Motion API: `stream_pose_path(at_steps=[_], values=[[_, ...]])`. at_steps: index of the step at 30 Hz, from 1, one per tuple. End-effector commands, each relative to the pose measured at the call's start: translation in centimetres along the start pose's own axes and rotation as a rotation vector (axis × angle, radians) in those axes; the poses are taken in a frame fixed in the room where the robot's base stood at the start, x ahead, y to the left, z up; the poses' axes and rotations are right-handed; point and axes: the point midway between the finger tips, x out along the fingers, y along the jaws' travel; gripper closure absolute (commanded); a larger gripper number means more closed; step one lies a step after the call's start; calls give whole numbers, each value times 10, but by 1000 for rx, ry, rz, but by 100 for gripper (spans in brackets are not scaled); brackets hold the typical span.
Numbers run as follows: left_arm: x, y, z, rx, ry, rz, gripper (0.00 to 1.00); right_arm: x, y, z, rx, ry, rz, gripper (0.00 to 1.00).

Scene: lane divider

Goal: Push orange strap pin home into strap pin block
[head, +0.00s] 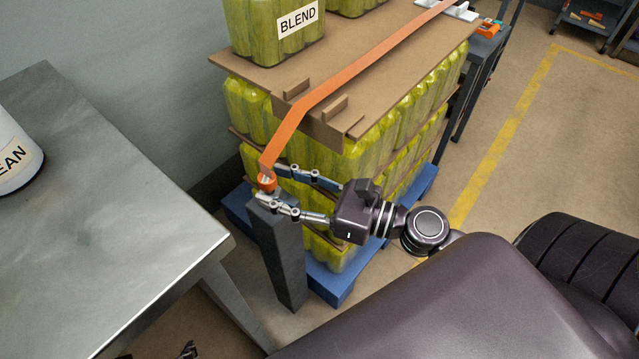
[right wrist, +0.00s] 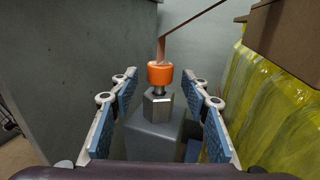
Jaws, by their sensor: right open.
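The orange strap pin (right wrist: 160,74) stands upright over the grey metal strap pin block (right wrist: 158,107). A short dark shank shows between the orange head and the block's top. The pin also shows in the head view (head: 267,183), at the lower end of the orange strap (head: 340,82). My right gripper (head: 270,184) is open, its two fingers on either side of the pin and block. In the right wrist view the fingers (right wrist: 160,92) stand apart from both. A small dark piece at the head view's bottom edge may be my left gripper; its state is unclear.
The block sits on a dark grey post (head: 283,262) beside the blue pallet (head: 335,285) with stacked yellow-green bottles (head: 350,160). A grey metal table (head: 110,215) with a white container (head: 12,155) stands at left. Cardboard (head: 290,75) lies under the strap.

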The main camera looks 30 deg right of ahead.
Motion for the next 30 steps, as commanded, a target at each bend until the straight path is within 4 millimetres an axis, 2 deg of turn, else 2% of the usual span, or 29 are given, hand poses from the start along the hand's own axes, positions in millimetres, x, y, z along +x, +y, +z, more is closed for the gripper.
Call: stream_pose_path(at_steps=[9, 15, 21, 30], values=[[0, 0, 0, 0, 0, 0, 9, -54, 0, -1, 4, 1, -4, 57], [0, 0, 0, 0, 0, 0, 9, -82, 0, -1, 2, 1, -4, 57], [0, 0, 0, 0, 0, 0, 9, -93, 0, 0, -1, -1, 0, 57], [0, 0, 0, 0, 0, 0, 9, -94, 0, 0, -1, -1, 0, 57]])
